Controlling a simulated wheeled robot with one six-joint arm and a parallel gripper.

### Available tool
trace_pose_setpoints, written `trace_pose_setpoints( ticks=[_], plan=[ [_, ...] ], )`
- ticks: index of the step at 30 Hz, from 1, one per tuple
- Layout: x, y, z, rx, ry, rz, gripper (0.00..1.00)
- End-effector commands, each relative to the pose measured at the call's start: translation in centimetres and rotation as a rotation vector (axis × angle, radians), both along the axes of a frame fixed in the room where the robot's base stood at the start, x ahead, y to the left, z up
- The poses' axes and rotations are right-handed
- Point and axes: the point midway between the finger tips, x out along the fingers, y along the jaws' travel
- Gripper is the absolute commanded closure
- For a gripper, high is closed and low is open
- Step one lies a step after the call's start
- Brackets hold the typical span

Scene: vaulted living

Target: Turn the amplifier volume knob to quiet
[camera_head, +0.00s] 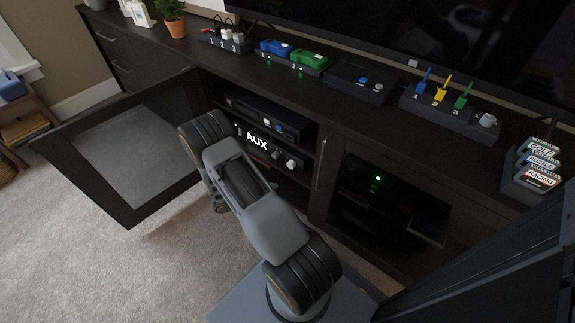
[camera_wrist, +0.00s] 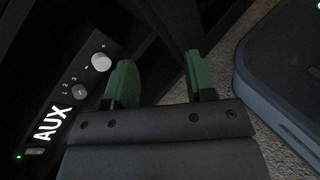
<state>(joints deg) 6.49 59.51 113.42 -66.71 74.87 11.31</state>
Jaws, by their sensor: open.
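The amplifier (camera_head: 257,142) sits on a shelf inside the open cabinet, with a lit AUX display. It also shows at the left of the wrist view (camera_wrist: 50,124). Its volume knob (camera_wrist: 101,61) is pale and round, with small marks around it; in the head view it is the right-hand knob (camera_head: 291,164). A second knob (camera_wrist: 79,91), beside the numbers, is nearer the display. My gripper (camera_wrist: 160,72) is open and empty, with green-padded fingers. The volume knob is left of the left finger, not between the fingers. My arm hides part of the cabinet front in the head view.
The cabinet door (camera_head: 125,150) stands open at the left. A black device (camera_head: 268,116) sits on the shelf above the amplifier. The right-hand cabinet door (camera_head: 385,200) is shut. Switches, blocks and a cartridge rack (camera_head: 535,178) stand on top. Carpet (camera_head: 110,270) is clear in front.

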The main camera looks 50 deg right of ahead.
Motion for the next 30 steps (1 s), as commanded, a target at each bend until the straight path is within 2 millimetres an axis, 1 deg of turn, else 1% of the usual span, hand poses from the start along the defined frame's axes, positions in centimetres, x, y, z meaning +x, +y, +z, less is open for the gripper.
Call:
trace_pose_setpoints(
  ticks=[1, 6, 8, 10, 12, 15, 17, 20, 23, 30],
  plan=[
    [-0.1, -0.7, -1.5, -0.033, 0.039, 0.05, 0.5],
    [1.0, -2.4, -5.9, -0.153, 0.066, 0.248, 0.5],
    [1.7, -2.7, -7.2, -0.192, 0.048, 0.321, 0.5],
    [3.1, -3.0, -8.1, -0.241, 0.004, 0.405, 0.5],
    [5.0, -3.1, -7.9, -0.287, -0.062, 0.468, 0.5],
    [6.9, -3.3, -7.1, -0.334, -0.14, 0.521, 0.5],
    [7.2, -3.4, -6.9, -0.351, -0.165, 0.533, 0.5],
    [7.2, -4.3, -6.9, -0.359, -0.182, 0.525, 0.5],
    [7.2, -5.8, -7.0, -0.359, -0.184, 0.523, 0.5],
    [7.6, -10.6, -7.1, -0.358, -0.182, 0.521, 0.5]
  ],
)
